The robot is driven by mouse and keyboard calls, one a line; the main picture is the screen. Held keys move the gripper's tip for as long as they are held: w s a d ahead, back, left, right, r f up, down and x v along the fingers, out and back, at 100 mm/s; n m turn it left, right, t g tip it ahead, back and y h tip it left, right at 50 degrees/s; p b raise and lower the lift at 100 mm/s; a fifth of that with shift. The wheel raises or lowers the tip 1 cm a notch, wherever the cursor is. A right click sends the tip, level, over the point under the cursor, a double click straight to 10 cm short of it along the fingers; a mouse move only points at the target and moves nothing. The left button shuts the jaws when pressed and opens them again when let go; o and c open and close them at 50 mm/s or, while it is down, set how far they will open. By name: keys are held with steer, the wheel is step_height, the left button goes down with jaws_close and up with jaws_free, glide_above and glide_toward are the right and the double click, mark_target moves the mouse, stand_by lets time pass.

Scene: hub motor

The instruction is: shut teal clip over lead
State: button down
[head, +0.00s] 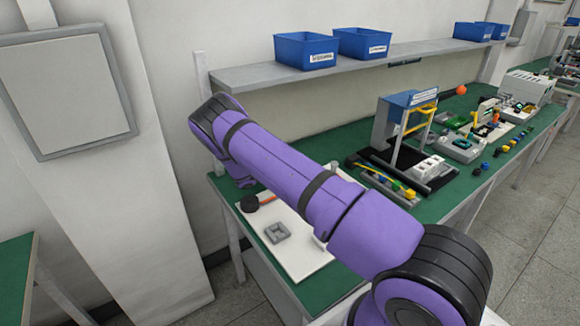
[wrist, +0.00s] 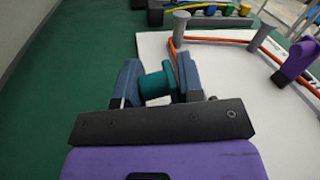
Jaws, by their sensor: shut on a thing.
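In the wrist view my gripper (wrist: 159,82) is shut on the teal clip (wrist: 156,84), which sits between its two blue-grey fingers. The orange lead (wrist: 225,40) runs past grey posts (wrist: 262,36) on the white board (wrist: 235,100), just beyond the fingers. The far finger area is close to the lead; I cannot tell if the clip touches it. In the head view my arm hides the gripper and clip. There, a short stretch of orange lead (head: 268,199) shows on the white board (head: 308,262).
A purple piece (wrist: 297,62) stands at the right of the wrist view beside the lead. A grey block (head: 277,232) and a black round part (head: 249,203) lie on the board in the head view. A tool frame (head: 405,115) and several small parts fill the bench's right side.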

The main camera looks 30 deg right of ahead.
steer(key=shift+r+m, duration=0.15)
steer(key=shift+m, duration=0.25)
steer(key=s+m, duration=0.1)
steer(key=m, duration=0.2)
steer(key=shift+s+r+y, duration=0.2)
steer(key=shift+s+y, duration=0.15)
steer(key=shift+y, duration=0.05)
steer(key=s+m, duration=0.1)
steer(key=m, duration=0.1)
steer(key=s+m+t, duration=0.1)
steer(key=m, duration=0.1)
steer(key=shift+s+f+y, duration=0.15)
steer(key=shift+y, duration=0.15)
steer(key=s+m, duration=0.1)
steer(key=m, duration=0.1)
steer(key=s+f+m+t, duration=0.1)
steer(key=m, duration=0.1)
steer(key=shift+s+f, duration=0.1)
steer(key=shift+f, duration=0.05)
steer(key=shift+s+d+f+m+t+y, duration=0.15)
steer(key=shift+s+f+m+t, duration=0.2)
steer(key=shift+m, duration=0.5)
steer(key=shift+s+a+f+m+t+y, duration=0.1)
steer(key=shift+s+f+m+t+y, duration=0.2)
steer(key=shift+m, duration=0.55)
steer(key=shift+f, duration=0.15)
